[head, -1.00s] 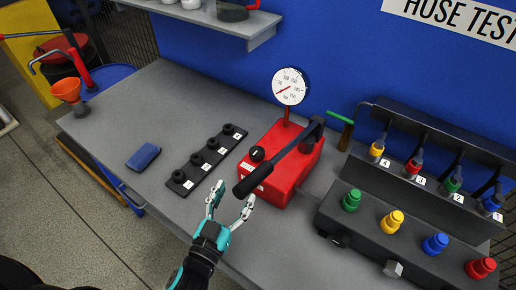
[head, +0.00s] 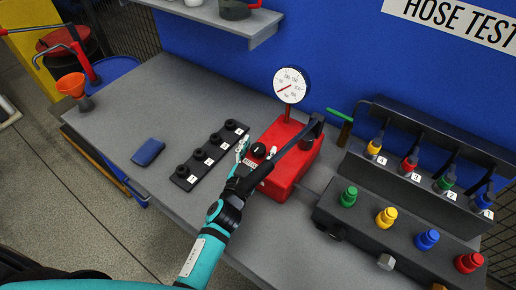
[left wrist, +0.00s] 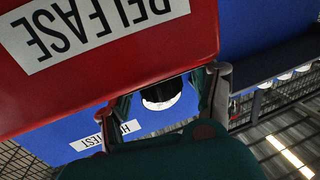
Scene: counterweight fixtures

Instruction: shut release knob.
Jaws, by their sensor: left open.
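The release knob (head: 258,151) is a small black knob with a white mark on top of the red pump box (head: 304,158), at its left front corner. My left gripper (head: 256,157) is open at this corner, its fingers on either side of the knob in the picture. In the left wrist view the red box (left wrist: 190,40) shows close up with its RELEASE label upside down. Contact cannot be told. My right gripper is out of view.
The black pump handle (head: 290,148) reaches over the box beside my left gripper. A gauge (head: 291,85) stands behind. A black strip with several sockets (head: 210,156) and a blue block (head: 148,152) lie left. A manifold with coloured caps (head: 385,217) is at right.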

